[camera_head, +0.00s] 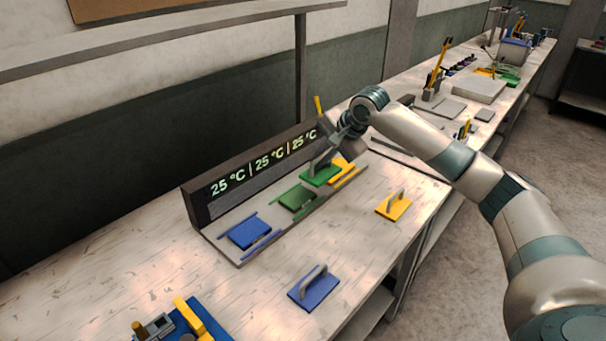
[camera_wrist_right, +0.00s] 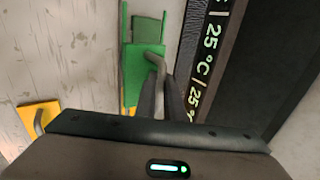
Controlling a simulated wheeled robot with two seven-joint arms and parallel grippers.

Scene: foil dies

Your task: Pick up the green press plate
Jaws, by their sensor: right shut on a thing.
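The green press plate (camera_head: 318,176) has a grey handle and appears above the heater station, between its green and yellow pads. My right gripper (camera_head: 335,148) is shut on its handle. In the right wrist view the plate (camera_wrist_right: 136,78) lies ahead of the fingers (camera_wrist_right: 158,98), with the bent grey handle (camera_wrist_right: 154,62) between them. The far part of the handle and the fingertips are partly hidden. I cannot tell how high the plate is above the station. My left gripper is not in view.
The station has a dark display (camera_head: 262,170) reading 25 °C three times. Its blue pad (camera_head: 250,232), green pad (camera_head: 297,197) and yellow pad (camera_head: 342,170) have side rails. A blue press plate (camera_head: 315,290) and a yellow one (camera_head: 394,208) stand on the table (camera_head: 200,285).

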